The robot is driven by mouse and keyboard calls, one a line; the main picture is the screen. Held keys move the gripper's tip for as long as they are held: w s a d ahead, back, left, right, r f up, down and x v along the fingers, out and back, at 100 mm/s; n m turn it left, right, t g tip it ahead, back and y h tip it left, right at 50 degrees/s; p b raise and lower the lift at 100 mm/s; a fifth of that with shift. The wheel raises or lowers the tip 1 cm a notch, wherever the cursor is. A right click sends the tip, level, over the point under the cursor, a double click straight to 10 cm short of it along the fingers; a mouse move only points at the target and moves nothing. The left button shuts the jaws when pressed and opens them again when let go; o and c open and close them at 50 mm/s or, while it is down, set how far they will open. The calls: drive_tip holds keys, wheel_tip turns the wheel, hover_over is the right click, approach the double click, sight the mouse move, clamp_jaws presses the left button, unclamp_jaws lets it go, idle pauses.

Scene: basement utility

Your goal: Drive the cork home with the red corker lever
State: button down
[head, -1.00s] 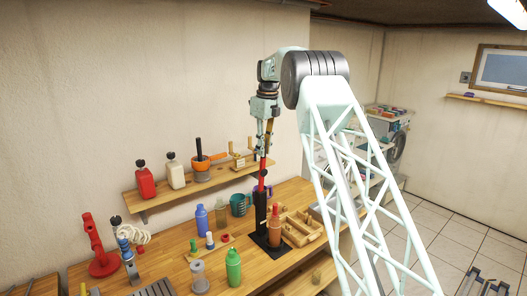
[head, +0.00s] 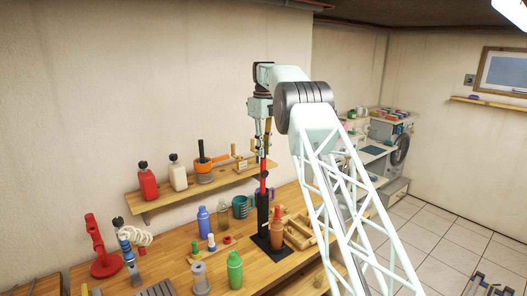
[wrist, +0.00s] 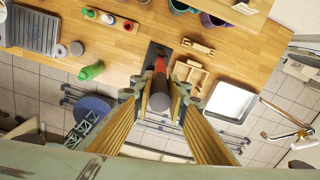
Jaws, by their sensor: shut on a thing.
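The corker is a black stand with a black column (head: 263,209) and a flat black base (head: 265,243) on the wooden bench. Its red lever (head: 263,181) stands nearly upright above the column. The red part also shows in the wrist view (wrist: 160,66), below a dark round handle end (wrist: 160,98). My gripper (head: 262,153) is shut on the lever near its top; in the wrist view its fingers (wrist: 160,92) flank the dark handle. An orange-brown bottle (head: 277,229) stands upright beside the column on the base. I cannot make out the cork.
A wooden rack (head: 300,232) is close right of the corker. A green bottle (head: 235,271), a blue bottle (head: 204,222) and a teal mug (head: 240,206) stand left of it. A wall shelf (head: 190,190) with containers is behind.

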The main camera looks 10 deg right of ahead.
drive_tip(key=c, duration=2.5)
unclamp_jaws()
drive_tip(key=shift+c, duration=0.2)
drive_tip(key=shift+r, duration=0.1)
drive_tip(key=shift+r, duration=3.4)
drive_tip(key=shift+s+r, duration=0.1)
drive_tip(key=shift+r, duration=0.05)
drive_tip(key=shift+r, duration=0.15)
